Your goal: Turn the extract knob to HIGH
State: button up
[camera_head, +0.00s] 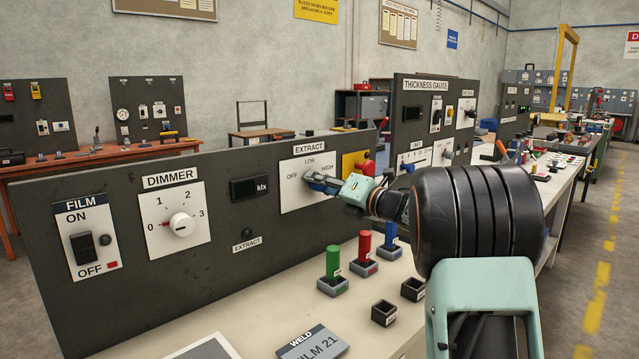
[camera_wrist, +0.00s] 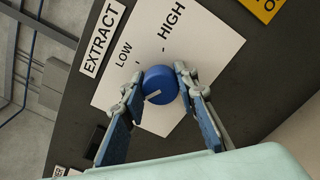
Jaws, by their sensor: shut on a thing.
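The extract knob (camera_wrist: 162,86) is a round blue knob with a white pointer mark, on a white plate (camera_head: 290,198) under the EXTRACT label. In the wrist view, its mark sits low and left on its face, toward the OFF side and away from HIGH. LOW and HIGH are readable on the plate there; OFF is hidden behind a finger but shows in the head view. My gripper (camera_wrist: 159,75) is shut on the knob, with one finger on each side. In the head view my gripper (camera_head: 313,181) covers most of the knob.
A yellow plate with a red button (camera_head: 368,167) is just right of the extract plate. The dimmer dial (camera_head: 181,224) and film switch (camera_head: 83,248) are left on the same panel. Green, red and blue handles (camera_head: 333,262) stand on the bench below my arm.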

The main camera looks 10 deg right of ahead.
jog(key=m+p, duration=0.3)
jog(key=m, duration=0.3)
jog(key=shift+r+m+p, duration=0.1)
jog(key=shift+m+p, duration=0.3)
jog(key=m+p, duration=0.4)
jog(key=m, duration=0.2)
jog(key=shift+d, duration=0.1)
jog(key=m+p, duration=0.5)
jog(key=m, duration=0.1)
jog(key=shift+m, duration=0.3)
jog(key=m+p, duration=0.3)
jog(key=m, duration=0.1)
jog(key=shift+f+m+p, duration=0.25)
jog(key=shift+m+p, duration=0.45)
jog(key=shift+m, duration=0.1)
jog(key=o, duration=1.2)
jog(key=shift+c, duration=0.2)
jog(key=shift+s, duration=0.15)
